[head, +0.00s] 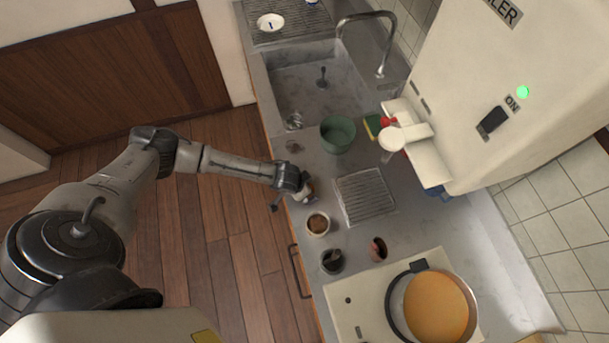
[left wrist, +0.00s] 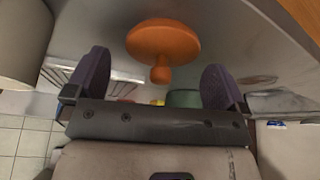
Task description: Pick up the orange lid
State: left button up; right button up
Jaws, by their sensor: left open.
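The orange lid (left wrist: 163,40) shows in the left wrist view as a round disc with a small knob, on the grey counter. Its knob points toward my left gripper (left wrist: 158,82). The gripper's two dark purple finger pads are spread wide, with the knob in the gap between them and not visibly touched. In the head view my left gripper (head: 297,192) is at the counter's front edge, beside the drain grate. The gripper hides most of what is under it there, so I cannot make out the lid clearly. My right gripper is not in view.
A pale cup with brown contents (head: 318,225) stands close to the gripper, with a dark cup (head: 332,261) and a small reddish bowl (head: 378,249) nearby. A pan with orange contents (head: 437,305) sits on the stove. A green pot (head: 338,134) stands near the sink (head: 312,85).

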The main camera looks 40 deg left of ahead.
pick_arm(q)
jog(key=shift+w+f, duration=0.1)
jog(key=shift+f, duration=0.2)
jog(key=c, duration=0.9)
jog(key=shift+c, duration=0.2)
jog(key=shift+r, duration=0.1)
